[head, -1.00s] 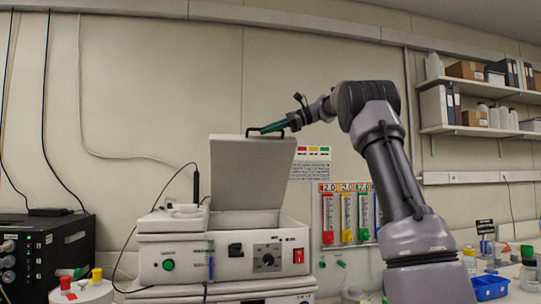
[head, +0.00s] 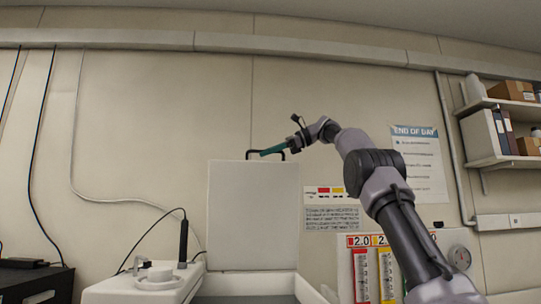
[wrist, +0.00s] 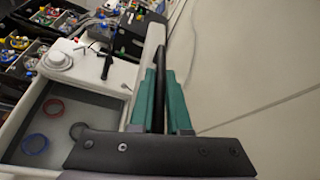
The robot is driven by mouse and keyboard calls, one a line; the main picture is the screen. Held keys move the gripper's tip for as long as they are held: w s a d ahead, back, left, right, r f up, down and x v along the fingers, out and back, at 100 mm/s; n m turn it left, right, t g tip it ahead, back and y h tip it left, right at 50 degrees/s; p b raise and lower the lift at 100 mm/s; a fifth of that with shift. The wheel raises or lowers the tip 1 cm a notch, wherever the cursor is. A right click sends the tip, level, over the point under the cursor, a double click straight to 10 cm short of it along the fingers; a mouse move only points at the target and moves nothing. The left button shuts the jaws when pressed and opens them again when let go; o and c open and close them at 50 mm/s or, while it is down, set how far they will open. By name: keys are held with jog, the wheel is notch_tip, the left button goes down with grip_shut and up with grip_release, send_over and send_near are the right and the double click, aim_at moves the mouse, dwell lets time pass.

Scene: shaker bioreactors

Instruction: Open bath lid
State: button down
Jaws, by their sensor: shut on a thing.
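The bath lid (head: 252,215) is a pale flat panel standing about upright at the back of the bath (head: 246,298). Its black handle (head: 250,154) is on the top edge. My gripper (head: 268,151), with teal fingers, is shut on the handle, coming from the right. In the wrist view, the dark handle bar (wrist: 158,85) lies between my gripper's teal fingers (wrist: 165,100). The lid shows nearly edge-on there. The open bath interior (wrist: 95,105) shows below left, with a red ring (wrist: 53,107) and a blue ring (wrist: 35,144) inside.
A white top with a round fitting (head: 160,279) and a dark upright probe (head: 183,240) stand left of the lid. A black box (head: 35,283) is far left. A colour-labelled rack (head: 375,270) is right, behind my arm. Shelves (head: 505,130) are at far right. Bare wall stands behind.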

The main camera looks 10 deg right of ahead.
dwell(0.3)
jog(key=c, duration=0.9)
grip_release()
jog(key=d, duration=0.5)
jog(key=s+d, duration=0.1)
jog(key=d, duration=0.3)
jog(key=s+d+r, duration=0.1)
jog(key=d, duration=0.4)
jog(key=shift+s+d, duration=0.15)
jog(key=shift+d, duration=0.2)
